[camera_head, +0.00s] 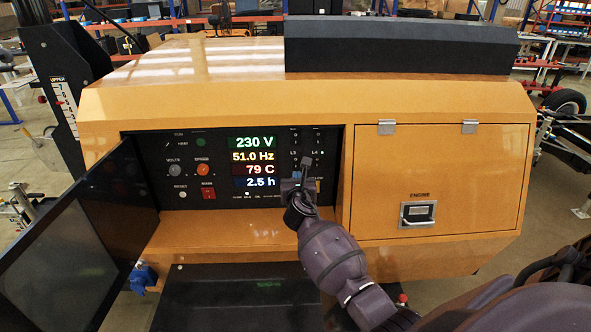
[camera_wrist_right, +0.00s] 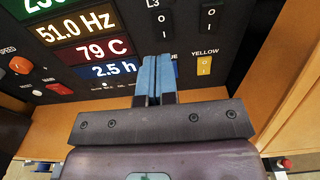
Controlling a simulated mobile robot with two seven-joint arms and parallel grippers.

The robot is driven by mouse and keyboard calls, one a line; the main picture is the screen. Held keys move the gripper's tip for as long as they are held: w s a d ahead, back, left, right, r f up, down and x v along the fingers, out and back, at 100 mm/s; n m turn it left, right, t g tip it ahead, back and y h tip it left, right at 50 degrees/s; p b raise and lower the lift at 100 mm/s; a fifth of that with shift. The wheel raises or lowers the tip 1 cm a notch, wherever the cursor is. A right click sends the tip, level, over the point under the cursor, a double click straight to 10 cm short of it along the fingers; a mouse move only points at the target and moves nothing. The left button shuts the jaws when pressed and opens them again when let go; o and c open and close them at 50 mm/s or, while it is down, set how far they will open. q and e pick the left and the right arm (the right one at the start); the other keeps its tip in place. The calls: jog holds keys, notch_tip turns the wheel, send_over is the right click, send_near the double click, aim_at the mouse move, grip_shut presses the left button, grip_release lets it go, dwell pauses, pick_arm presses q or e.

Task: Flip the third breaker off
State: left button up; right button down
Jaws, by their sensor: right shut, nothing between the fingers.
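The control panel (camera_head: 222,140) is a black recessed board in the yellow housing. Its breaker column sits right of the displays, with labels L3 and L4 readable in the head view. In the wrist view the L3 breaker (camera_wrist_right: 163,27) and its O and I marks show just beyond my fingertips; the black toggles are too dark to read their positions. My right gripper (camera_head: 304,165) is shut and empty, pointing up at the lower breakers. Its blue fingertips (camera_wrist_right: 155,68) are together, covering part of the blue switch. Whether they touch the panel is unclear. My left gripper is not seen.
A yellow switch (camera_wrist_right: 205,66) sits right of my fingertips. Displays (camera_head: 252,162) read 230 V, 51.0 Hz, 79 C and 2.5 h. An open black door (camera_head: 85,235) stands at the left of the recess. A closed engine hatch (camera_head: 440,180) lies to the right.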

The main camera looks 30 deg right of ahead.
jog(key=shift+v, duration=2.45)
jog(key=shift+a, duration=0.1)
